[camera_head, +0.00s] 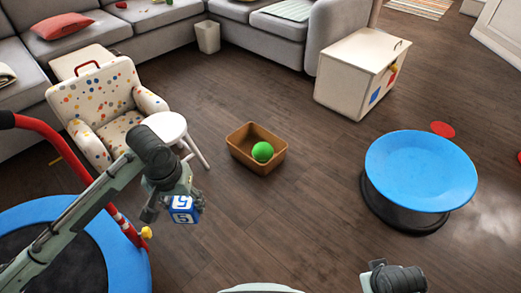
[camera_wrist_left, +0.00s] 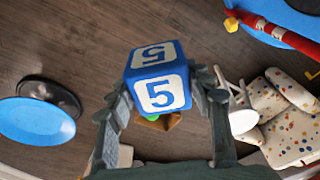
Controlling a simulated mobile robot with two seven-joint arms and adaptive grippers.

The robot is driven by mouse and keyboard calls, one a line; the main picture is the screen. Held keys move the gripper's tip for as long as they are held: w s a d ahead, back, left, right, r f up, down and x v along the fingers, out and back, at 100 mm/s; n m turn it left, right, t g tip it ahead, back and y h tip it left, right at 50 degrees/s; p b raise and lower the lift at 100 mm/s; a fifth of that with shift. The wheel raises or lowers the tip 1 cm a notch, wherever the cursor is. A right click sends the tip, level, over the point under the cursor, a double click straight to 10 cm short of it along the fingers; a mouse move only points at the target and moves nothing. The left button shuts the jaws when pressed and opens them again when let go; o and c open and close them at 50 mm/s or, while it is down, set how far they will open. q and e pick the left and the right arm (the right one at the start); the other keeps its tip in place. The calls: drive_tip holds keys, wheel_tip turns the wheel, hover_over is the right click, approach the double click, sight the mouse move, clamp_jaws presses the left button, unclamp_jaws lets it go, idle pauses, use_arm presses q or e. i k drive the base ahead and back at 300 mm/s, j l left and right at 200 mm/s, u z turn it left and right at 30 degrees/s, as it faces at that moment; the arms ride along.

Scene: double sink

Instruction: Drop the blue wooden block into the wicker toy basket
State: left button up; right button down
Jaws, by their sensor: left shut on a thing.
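The blue wooden block (camera_head: 184,209) has white faces with a blue 5 on them. My left gripper (camera_head: 170,203) is shut on it and holds it above the floor, left of the basket and nearer to me. In the left wrist view the block (camera_wrist_left: 158,80) sits between the two fingers of the left gripper (camera_wrist_left: 160,100). The brown toy basket (camera_head: 262,168) stands on the floor in the middle of the head view, with a green ball (camera_head: 263,152) inside. In the left wrist view the block and gripper hide most of the basket. My right gripper does not show clearly.
A white stool (camera_head: 166,127) and a dotted armchair (camera_head: 105,108) stand left of the basket. A blue trampoline with a red handle (camera_head: 75,160) is at lower left. A blue round seat (camera_head: 421,171) is at right. Wooden floor between is clear.

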sight(252, 145)
drive_tip(key=i+l, duration=0.65)
drive_tip(key=l, duration=0.2)
